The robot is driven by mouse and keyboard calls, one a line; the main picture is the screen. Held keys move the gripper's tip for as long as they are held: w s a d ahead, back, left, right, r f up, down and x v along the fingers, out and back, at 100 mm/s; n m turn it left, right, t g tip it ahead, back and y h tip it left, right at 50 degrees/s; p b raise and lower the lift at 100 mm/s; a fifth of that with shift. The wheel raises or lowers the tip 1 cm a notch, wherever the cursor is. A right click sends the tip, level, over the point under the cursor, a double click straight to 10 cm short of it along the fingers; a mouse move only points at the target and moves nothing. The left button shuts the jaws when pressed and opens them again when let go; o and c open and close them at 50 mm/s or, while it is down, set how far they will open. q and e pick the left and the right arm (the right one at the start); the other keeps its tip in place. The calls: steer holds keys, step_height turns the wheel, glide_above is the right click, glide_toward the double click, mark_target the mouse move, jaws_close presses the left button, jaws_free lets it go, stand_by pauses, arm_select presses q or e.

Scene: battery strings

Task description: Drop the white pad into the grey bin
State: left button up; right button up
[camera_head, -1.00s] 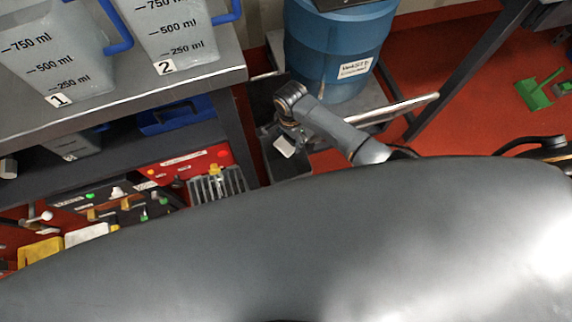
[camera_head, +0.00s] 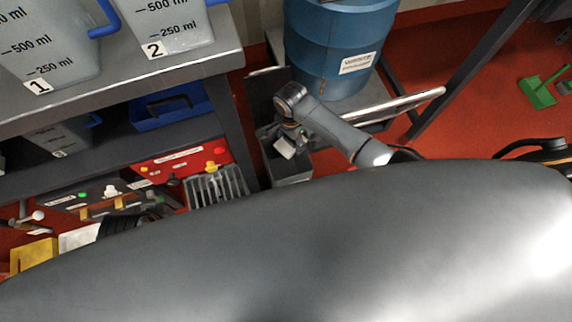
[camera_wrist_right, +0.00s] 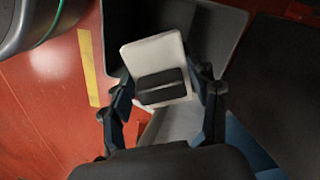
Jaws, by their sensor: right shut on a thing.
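The white pad (camera_head: 284,148) is in my right gripper (camera_head: 289,136), at the bin in the head view. In the right wrist view the pad (camera_wrist_right: 151,52) is a pale block with a dark band on its face, between the two fingers of the gripper (camera_wrist_right: 167,92), which is shut on it. The grey bin (camera_head: 291,171) is below the pad in the head view, partly hidden by my arm. I cannot tell how far above the bin the pad is. A black ridged part (camera_head: 122,224) at the lower left may be my left gripper; its fingers are hidden.
A blue barrel (camera_head: 335,45) stands on a grey trolley behind my right arm. A bench (camera_head: 228,58) with numbered jugs is at the left, with a blue tray (camera_head: 170,115) below. A red box (camera_head: 192,160) and a ribbed grey rack (camera_head: 217,188) lie left of the bin.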

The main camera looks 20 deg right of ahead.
steer(key=o, duration=1.1)
steer(key=shift+r, duration=0.15)
step_height(320, 180, up, 12)
steer(key=shift+f, duration=0.2)
